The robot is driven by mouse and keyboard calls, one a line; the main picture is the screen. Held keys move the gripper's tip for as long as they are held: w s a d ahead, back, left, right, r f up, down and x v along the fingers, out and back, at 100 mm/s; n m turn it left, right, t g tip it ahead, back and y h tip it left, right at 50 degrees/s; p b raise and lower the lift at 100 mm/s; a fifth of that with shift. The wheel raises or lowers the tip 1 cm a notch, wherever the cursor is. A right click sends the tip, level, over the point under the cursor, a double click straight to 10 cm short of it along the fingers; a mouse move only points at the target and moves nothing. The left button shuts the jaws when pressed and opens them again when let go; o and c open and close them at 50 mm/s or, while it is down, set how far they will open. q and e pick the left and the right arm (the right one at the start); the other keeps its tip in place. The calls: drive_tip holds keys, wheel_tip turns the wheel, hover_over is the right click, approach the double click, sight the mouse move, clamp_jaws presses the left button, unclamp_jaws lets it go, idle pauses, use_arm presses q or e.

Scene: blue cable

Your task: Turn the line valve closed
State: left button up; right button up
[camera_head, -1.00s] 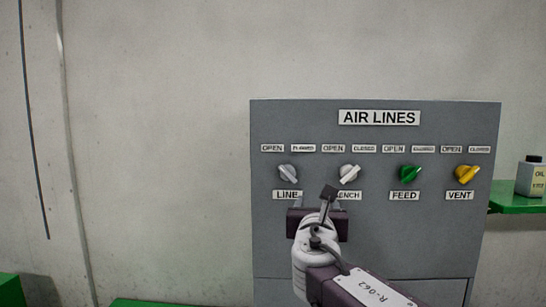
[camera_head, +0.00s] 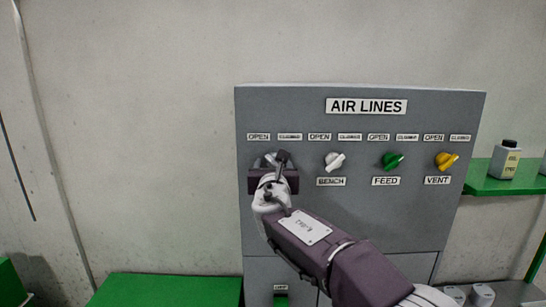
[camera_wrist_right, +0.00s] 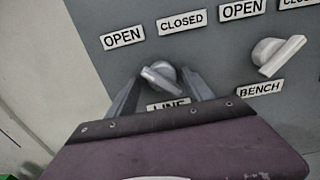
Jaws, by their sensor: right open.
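The line valve is a light grey knob (camera_wrist_right: 161,75) on the grey panel, under OPEN and CLOSED labels. In the right wrist view its bar slants from upper left to lower right, with the upper-left end toward OPEN. My right gripper (camera_wrist_right: 160,80) is open, with one finger on each side of the knob; I cannot tell whether they touch it. The gripper partly covers the LINE label (camera_wrist_right: 168,104). In the head view my right gripper (camera_head: 272,168) hides most of the knob. My left gripper is not in view.
To the right on the AIR LINES panel (camera_head: 350,225) are the white bench knob (camera_head: 334,162), green feed knob (camera_head: 392,161) and yellow vent knob (camera_head: 446,161). A green shelf (camera_head: 490,185) holds an oil bottle (camera_head: 504,160). A green surface (camera_head: 165,290) lies lower left.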

drive_tip(key=shift+s+d+r, duration=0.15)
drive_tip(key=shift+s+d, duration=0.1)
drive_tip(key=shift+d, duration=0.1)
drive_tip(key=shift+w+a, duration=0.2)
drive_tip(key=c, duration=0.7)
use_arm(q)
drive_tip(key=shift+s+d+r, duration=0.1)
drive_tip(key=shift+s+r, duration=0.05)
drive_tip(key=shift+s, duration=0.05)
use_arm(e)
clamp_jaws()
drive_tip(key=m+b, duration=0.2)
drive_tip(key=shift+f+m, duration=0.25)
drive_tip(key=shift+m, duration=0.15)
drive_tip(key=m+b, duration=0.3)
drive_tip(key=m, duration=0.2)
drive_tip(key=shift+m+b, duration=0.3)
drive_tip(key=shift+b, duration=0.05)
drive_tip(key=m+b, duration=0.2)
drive_tip(key=m, duration=0.3)
use_arm(q)
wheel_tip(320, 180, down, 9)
drive_tip(key=b, duration=0.1)
drive_tip(key=shift+b, duration=0.35)
use_arm(e)
drive_tip(key=shift+r+m, duration=0.15)
drive_tip(key=shift+m, duration=2.05)
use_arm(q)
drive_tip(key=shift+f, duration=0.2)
